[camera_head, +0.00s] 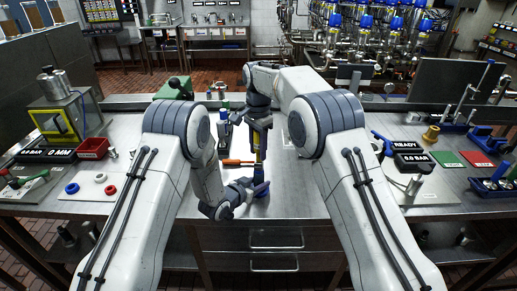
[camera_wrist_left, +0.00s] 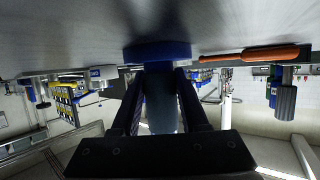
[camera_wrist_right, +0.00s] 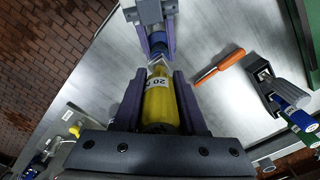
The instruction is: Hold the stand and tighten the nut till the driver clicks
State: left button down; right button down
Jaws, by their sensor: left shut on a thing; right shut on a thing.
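The blue stand (camera_wrist_left: 157,52) is on the grey bench. My left gripper (camera_head: 250,188) is shut on its upright part, with one finger on each side in the left wrist view (camera_wrist_left: 161,100). The stand also shows in the right wrist view (camera_wrist_right: 158,42). My right gripper (camera_head: 259,124) is above the left one. In the right wrist view my right gripper (camera_wrist_right: 160,98) is shut on the yellow driver (camera_wrist_right: 160,104), which bears a "20" label. The driver's far end points at the stand top. The nut is hidden or too small to tell.
An orange-handled tool (camera_head: 238,162) lies on the bench beside the stand. A dark holder (camera_wrist_right: 268,85) with blue and green-capped items stands close by. A "READY" display (camera_head: 408,145) stands at right.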

jog(key=shift+m, duration=1.3)
jog(key=shift+w+m, duration=0.1)
jog(key=shift+m, duration=0.5)
jog(key=n, duration=0.3)
jog(key=shift+r+n, duration=0.1)
jog(key=shift+n, duration=0.2)
jog(key=shift+r, duration=2.95)
pick_arm(q)
jog(key=shift+c, duration=1.7)
grip_release()
